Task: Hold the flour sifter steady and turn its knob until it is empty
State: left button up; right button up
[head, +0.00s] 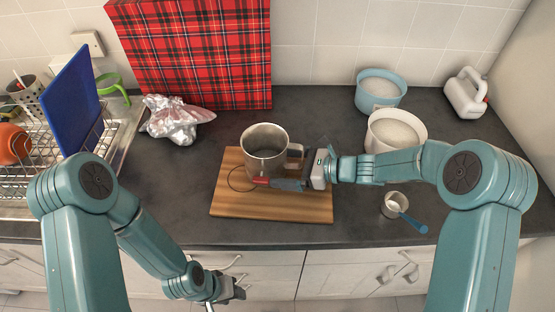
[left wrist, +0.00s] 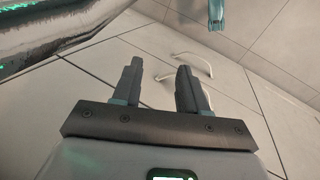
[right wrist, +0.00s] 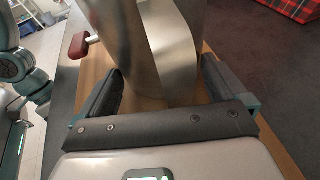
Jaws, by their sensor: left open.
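The flour sifter (head: 264,146) is a grey metal cup standing upright on a wooden board (head: 235,199), with a handle (head: 295,154) on its right. Its red knob (head: 261,181) sits low at its front; it also shows in the right wrist view (right wrist: 79,46). What is inside the cup is hard to make out. My right gripper (head: 280,184) is low at the sifter's front right. In the right wrist view its fingers are spread, with the metal sifter (right wrist: 165,50) between and beyond them. My left gripper (head: 235,291) is open and empty, below the counter's front edge.
A cream bowl (head: 423,146) and a blue bowl (head: 362,92) of white powder stand behind my right arm. A blue-handled metal cup (head: 394,204) is at right. Crumpled foil (head: 174,121), a dish rack (head: 40,146) and a tartan panel (head: 195,50) are left and behind.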

pick_arm(q)
jog(key=shift+c, duration=0.5)
jog(key=s+r+n+g+h, duration=0.3)
jog(key=s+r+g+h, duration=0.1)
jog(key=r+g, duration=0.2)
jog(key=w+r+n+t+h, duration=0.1)
jog(key=w+r+h, duration=0.25)
jog(key=r, duration=0.35)
jog(key=w+r+n+h, duration=0.1)
jog(key=w+r+h, duration=0.1)
jog(key=r+h, duration=0.4)
jog(key=m+t, duration=0.2)
jog(key=m, duration=0.6)
send_near(261, 179)
jog(key=shift+s+a+f, duration=0.15)
jog(key=shift+a+f, duration=0.05)
jog(key=shift+a, duration=0.35)
jog(key=shift+s+a+f, duration=0.15)
jog(key=shift+a+f, duration=0.1)
jog(key=shift+a, duration=0.25)
jog(key=shift+w+d, duration=0.15)
jog(key=shift+d, duration=0.1)
jog(key=d, duration=0.7)
jog(key=s+d, duration=0.1)
jog(key=d, duration=0.3)
jog(key=shift+s+d, duration=0.15)
jog(key=shift+d, duration=0.1)
